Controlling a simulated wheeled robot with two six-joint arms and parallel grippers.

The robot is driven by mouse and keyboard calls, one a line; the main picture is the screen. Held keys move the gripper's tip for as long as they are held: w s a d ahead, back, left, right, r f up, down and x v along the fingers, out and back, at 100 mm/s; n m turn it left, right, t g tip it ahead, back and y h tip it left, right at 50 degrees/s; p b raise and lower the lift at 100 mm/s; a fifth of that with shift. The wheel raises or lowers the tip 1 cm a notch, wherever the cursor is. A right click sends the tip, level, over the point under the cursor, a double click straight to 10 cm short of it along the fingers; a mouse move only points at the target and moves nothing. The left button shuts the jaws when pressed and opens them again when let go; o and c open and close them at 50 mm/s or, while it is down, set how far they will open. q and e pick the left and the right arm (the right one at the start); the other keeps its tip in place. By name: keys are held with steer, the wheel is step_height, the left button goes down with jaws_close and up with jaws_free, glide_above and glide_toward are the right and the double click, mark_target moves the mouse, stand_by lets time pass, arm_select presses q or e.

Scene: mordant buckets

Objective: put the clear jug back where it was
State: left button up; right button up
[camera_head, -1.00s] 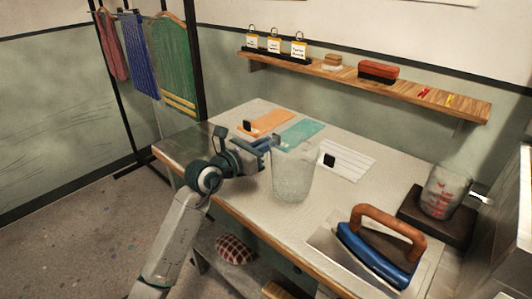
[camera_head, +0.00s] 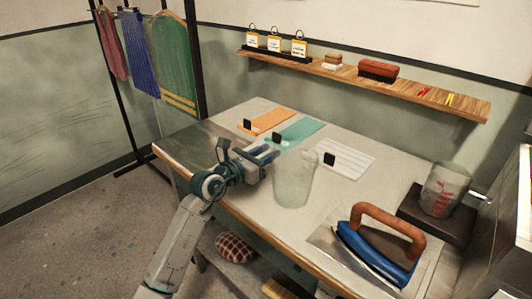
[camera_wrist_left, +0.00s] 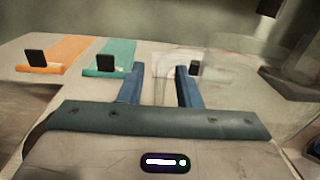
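A large clear jug (camera_head: 293,184), pale and see-through, stands upright at the middle of the table, by its front edge. In the left wrist view it is a faint shape (camera_wrist_left: 250,62) at the right. My left gripper (camera_head: 268,158) is at its left side. In the left wrist view my left gripper (camera_wrist_left: 160,85) has its blue fingers apart, with a faint see-through outline, perhaps the jug's handle, between them; contact cannot be told. A smaller clear beaker with red markings (camera_head: 443,192) stands on a dark plate (camera_head: 430,225) at the right. My right gripper is not in view.
Orange (camera_head: 266,121), teal (camera_head: 301,132) and white striped (camera_head: 350,160) mats with small black blocks lie behind the jug. A blue iron (camera_head: 375,252) with a wooden handle stands at front right. A wall shelf (camera_head: 440,102) holds tags and brushes.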

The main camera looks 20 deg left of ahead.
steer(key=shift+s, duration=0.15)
